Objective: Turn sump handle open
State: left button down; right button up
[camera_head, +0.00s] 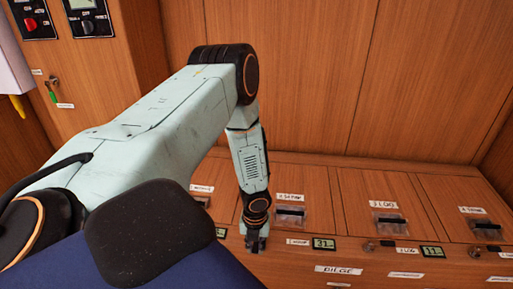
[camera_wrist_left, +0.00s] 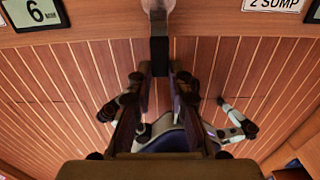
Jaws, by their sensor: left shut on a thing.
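My left gripper (camera_head: 256,243) reaches down to the front edge of the wooden bench, just left of a small label and a display. The handle hangs from a pale round mount at the top of that view. A "2 SUMP" label (camera_wrist_left: 272,4) is to its right in the wrist view. In the head view the gripper hides the handle, so its angle there cannot be told. My right gripper is not in view.
Bench lids carry dark recessed latches, such as this one (camera_head: 290,215). Another display (camera_head: 431,251) and knob (camera_head: 388,244) lie to the right on the front. A "BILGE" label (camera_head: 339,270) is below. A panel (camera_head: 90,15) stands at upper left.

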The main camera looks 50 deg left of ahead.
aim_at(255, 249)
pick_arm(q)
jog(key=c, duration=1.2)
grip_release()
notch_tip(255, 249, up, 12)
dwell(0.5)
